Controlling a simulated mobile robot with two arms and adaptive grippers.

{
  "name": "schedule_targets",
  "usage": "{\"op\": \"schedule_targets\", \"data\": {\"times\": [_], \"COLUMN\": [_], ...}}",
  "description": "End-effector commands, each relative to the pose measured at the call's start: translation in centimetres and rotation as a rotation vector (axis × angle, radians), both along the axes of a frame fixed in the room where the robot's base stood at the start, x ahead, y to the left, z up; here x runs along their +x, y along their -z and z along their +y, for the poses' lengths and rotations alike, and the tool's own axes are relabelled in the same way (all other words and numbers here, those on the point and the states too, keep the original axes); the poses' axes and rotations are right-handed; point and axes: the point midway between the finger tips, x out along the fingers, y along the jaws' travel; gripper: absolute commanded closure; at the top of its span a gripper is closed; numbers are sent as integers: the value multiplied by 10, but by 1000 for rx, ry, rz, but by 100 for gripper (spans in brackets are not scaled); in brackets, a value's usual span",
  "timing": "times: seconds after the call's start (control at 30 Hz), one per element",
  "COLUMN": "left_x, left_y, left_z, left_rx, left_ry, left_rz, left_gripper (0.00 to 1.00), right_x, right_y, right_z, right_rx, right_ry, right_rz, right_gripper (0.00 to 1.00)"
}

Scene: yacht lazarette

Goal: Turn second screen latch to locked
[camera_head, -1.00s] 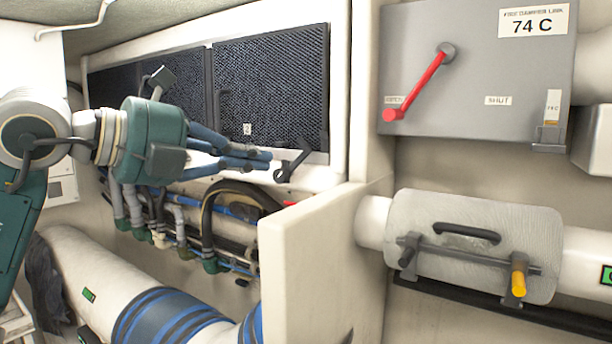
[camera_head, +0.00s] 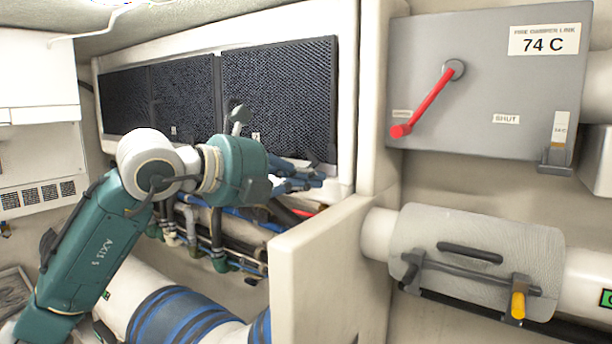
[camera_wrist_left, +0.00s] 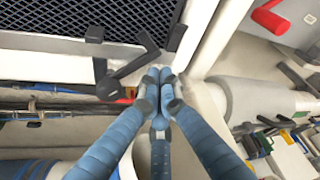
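Three dark mesh screens run along the back wall; the right-hand screen (camera_head: 280,85) is nearest to my left gripper. My left gripper (camera_head: 304,181) is by that screen's lower right corner. In the left wrist view a dark latch lever (camera_wrist_left: 127,70) sits below the mesh. Its round pivot is at the lower left and its arm slants up to the right. The blue fingertips of the gripper (camera_wrist_left: 160,79) are together, just right of the lever; I see nothing between them. Contact cannot be told. In the head view the gripper hides the latch. My right gripper is out of view.
A cream partition (camera_head: 325,265) stands close in front of and right of the gripper. Hoses (camera_head: 215,235) and a pipe run below the screens. A grey box (camera_head: 485,85) with a red lever (camera_head: 428,103) is at the right, above a lagged pipe (camera_head: 475,245).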

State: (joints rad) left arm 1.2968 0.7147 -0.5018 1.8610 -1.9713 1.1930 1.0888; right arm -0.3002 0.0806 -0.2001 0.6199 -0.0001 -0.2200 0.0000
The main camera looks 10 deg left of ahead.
Motion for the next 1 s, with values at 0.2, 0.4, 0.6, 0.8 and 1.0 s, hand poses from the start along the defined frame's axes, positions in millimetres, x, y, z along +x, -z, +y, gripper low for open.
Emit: {"op": "schedule_targets", "data": {"times": [0.2,0.4,0.6,0.8,1.0], "left_x": [0,0,1,1,1], "left_y": [0,-2,-4,-5,-7], "left_z": [0,1,2,3,4], "left_rx": [-7,-47,-73,-104,-142], "left_ry": [0,1,0,0,1], "left_rz": [4,20,30,44,59], "left_gripper": [100,100,100,100,100], "right_x": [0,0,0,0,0], "right_y": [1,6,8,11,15], "right_z": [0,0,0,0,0], "right_rx": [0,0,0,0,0], "right_ry": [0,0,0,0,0], "right_rz": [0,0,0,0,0], "right_gripper": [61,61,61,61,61]}}
